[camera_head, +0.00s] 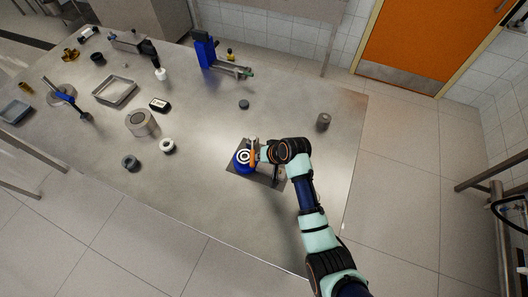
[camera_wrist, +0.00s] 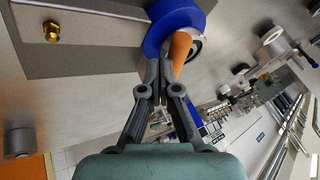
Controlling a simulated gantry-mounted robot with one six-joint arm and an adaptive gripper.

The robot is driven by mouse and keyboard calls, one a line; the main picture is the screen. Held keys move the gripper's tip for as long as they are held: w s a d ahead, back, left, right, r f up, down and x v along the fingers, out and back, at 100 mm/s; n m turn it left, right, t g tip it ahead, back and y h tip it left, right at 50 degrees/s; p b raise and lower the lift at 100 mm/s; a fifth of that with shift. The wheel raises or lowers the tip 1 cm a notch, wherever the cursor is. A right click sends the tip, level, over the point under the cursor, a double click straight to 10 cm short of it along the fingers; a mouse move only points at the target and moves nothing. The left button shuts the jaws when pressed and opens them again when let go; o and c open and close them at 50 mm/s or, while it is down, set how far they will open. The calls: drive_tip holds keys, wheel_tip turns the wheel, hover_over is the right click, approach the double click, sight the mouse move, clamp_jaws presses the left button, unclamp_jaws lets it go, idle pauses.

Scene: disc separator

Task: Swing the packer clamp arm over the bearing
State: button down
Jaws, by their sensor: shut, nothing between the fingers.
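The packer has a blue round body (camera_wrist: 168,22) on a dark grey plate (camera_head: 242,171). A part with white and dark rings, which looks like the bearing (camera_head: 244,156), sits on the blue body. An orange part, which looks like the clamp arm (camera_head: 253,147), stands at the right edge of the rings in the head view. In the wrist view the orange part (camera_wrist: 179,52) is just beyond my fingertips and partly covers the ringed part (camera_wrist: 197,46). My gripper (camera_wrist: 160,66) is shut and empty, its tips close to the orange part; contact cannot be told.
A brass fitting (camera_wrist: 50,32) sits on the plate. A grey cylinder (camera_head: 323,121) stands to the right and a dark puck (camera_head: 244,104) lies behind. The front of the table is clear.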

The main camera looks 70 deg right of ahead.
drive_tip(key=shift+w+a+r+m+g+h+p, duration=0.25)
drive_tip(key=shift+w+a+m+h+p, duration=0.35)
drive_tip(key=shift+w+m+p, duration=0.35)
drive_tip(key=shift+w+a+f+p, duration=0.2)
drive_tip(key=shift+w+p, duration=0.1)
drive_tip(key=shift+w, duration=0.15)
drive_tip(key=shift+w+a+f+p, duration=0.1)
drive_tip(key=shift+w+a+p, duration=0.15)
drive_tip(key=shift+w, duration=0.15)
drive_tip(key=s+f+p+v, duration=0.1)
drive_tip(key=p+v, duration=0.3)
drive_tip(key=v, duration=0.8)
drive_tip(key=shift+s+r, duration=0.15)
drive_tip(key=shift+s, duration=0.5)
